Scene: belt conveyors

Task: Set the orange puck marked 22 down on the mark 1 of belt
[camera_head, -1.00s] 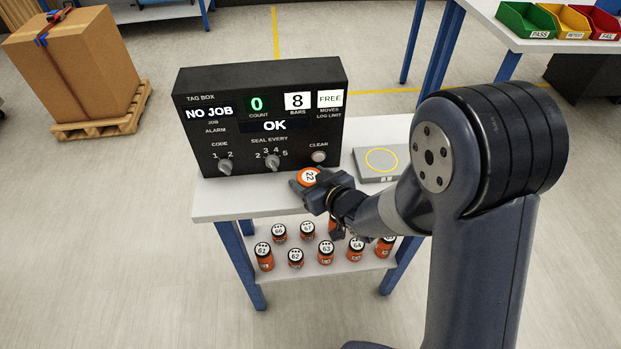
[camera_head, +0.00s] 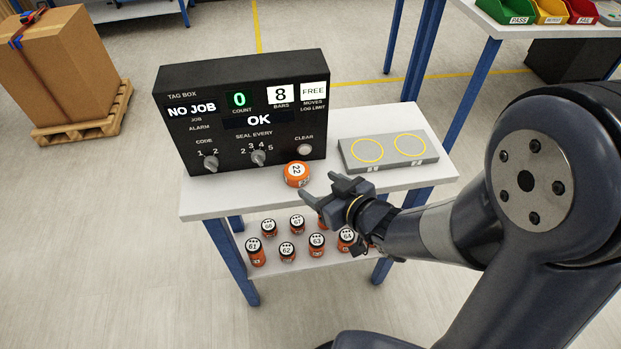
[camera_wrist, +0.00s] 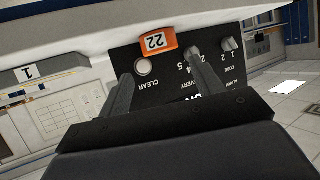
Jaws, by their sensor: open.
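The orange puck marked 22 (camera_head: 297,175) stands upright on the white table (camera_head: 225,204), in front of the black tag box and below its CLEAR button. It also shows in the wrist view (camera_wrist: 155,42), beyond and between the fingertips. My gripper (camera_head: 320,187) is open and empty, just right of the puck and apart from it. Its two fingers show in the wrist view (camera_wrist: 160,66). A grey slab (camera_head: 389,151) with two yellow rings lies at the table's right. The left ring is mark 1 (camera_head: 367,150), and it is empty.
The tag box (camera_head: 245,115) fills the table's back left and reads NO JOB, count 0, OK. Several orange pucks (camera_head: 317,245) stand on the lower shelf. Green, yellow and red bins (camera_head: 552,12) sit on another table at top right. The slab's right ring (camera_head: 409,146) is empty.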

